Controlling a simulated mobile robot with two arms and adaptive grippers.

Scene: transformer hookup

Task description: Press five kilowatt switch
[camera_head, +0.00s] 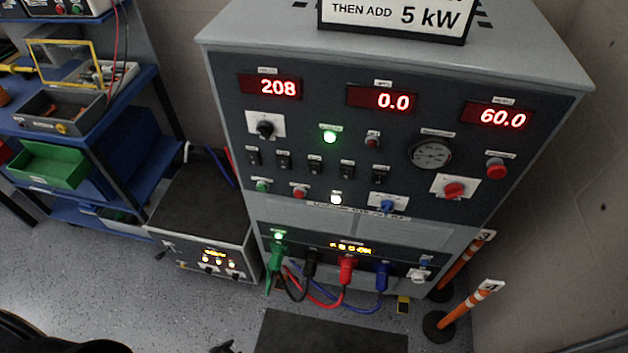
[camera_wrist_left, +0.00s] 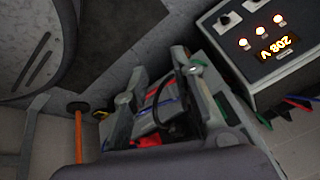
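A grey load cabinet (camera_head: 230,120) with a dark front panel stands in the middle of the head view. A row of several small black switches (camera_head: 315,166) crosses its panel. Their labels are too small to read, so I cannot tell which is the five kilowatt switch. A sign (camera_head: 395,17) on top reads "THEN ADD 5 kW". The red displays show 208, 0.0 (camera_head: 382,99) and 60.0. My left gripper (camera_wrist_left: 157,85) shows in the left wrist view with its fingers apart and nothing between them. It is away from the switches. My right gripper is not seen.
A green lamp (camera_head: 329,136) and a white lamp (camera_head: 336,198) are lit. Green, black, red and blue cables hang from the lower panel (camera_head: 345,270). A smaller supply box (camera_head: 210,262) and blue shelving (camera_head: 130,100) stand left. Orange-striped posts (camera_head: 465,310) stand right.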

